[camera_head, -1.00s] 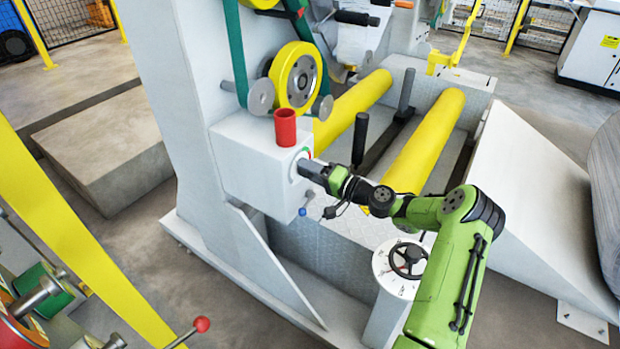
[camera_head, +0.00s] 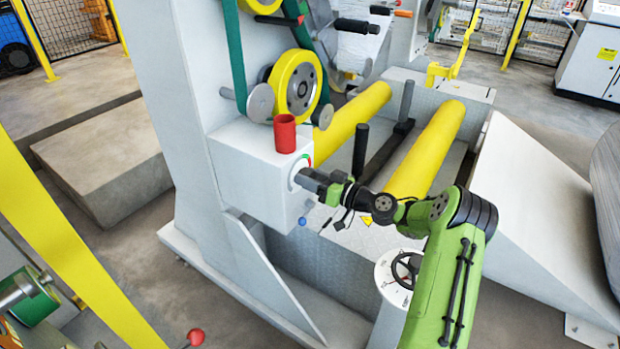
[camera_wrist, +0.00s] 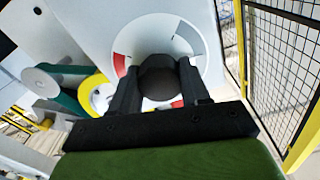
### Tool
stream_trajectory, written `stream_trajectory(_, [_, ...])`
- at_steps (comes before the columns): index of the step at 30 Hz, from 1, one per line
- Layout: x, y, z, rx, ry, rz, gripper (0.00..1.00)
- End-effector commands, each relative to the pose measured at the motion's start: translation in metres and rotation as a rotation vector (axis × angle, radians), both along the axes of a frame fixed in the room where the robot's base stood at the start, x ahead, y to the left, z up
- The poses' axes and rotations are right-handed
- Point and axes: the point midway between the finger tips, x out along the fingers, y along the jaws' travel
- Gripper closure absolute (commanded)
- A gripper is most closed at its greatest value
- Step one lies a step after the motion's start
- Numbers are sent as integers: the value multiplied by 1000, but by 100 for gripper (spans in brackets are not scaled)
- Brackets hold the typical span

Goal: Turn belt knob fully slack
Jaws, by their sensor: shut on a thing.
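The belt knob (camera_wrist: 158,80) is dark and many-sided. It sits at the centre of a round white dial (camera_wrist: 200,55) with red marks in the wrist view. My gripper (camera_wrist: 160,88) is shut on the knob, one finger on each side. In the head view my gripper (camera_head: 308,178) meets the dial on the right face of a white box (camera_head: 240,165); the arm hides most of the dial and the knob. A bit of green and red shows at the dial's upper edge. The knob's pointer position cannot be told.
A red cup-like cylinder (camera_head: 285,133) stands on the box. A green belt (camera_head: 237,55) and a yellow wheel (camera_head: 297,80) are above it. Yellow rollers (camera_head: 425,150) lie behind my arm. A handwheel (camera_head: 405,268) stands below it. A mesh fence (camera_wrist: 288,70) shows at right in the wrist view.

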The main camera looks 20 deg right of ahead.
Motion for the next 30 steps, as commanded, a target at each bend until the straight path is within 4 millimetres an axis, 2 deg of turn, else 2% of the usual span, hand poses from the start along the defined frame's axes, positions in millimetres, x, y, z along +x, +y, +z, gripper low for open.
stream_trajectory(18, [0,-1,-3,-475,-306,1,85])
stream_trajectory(30, [0,-1,-3,-663,-430,2,85])
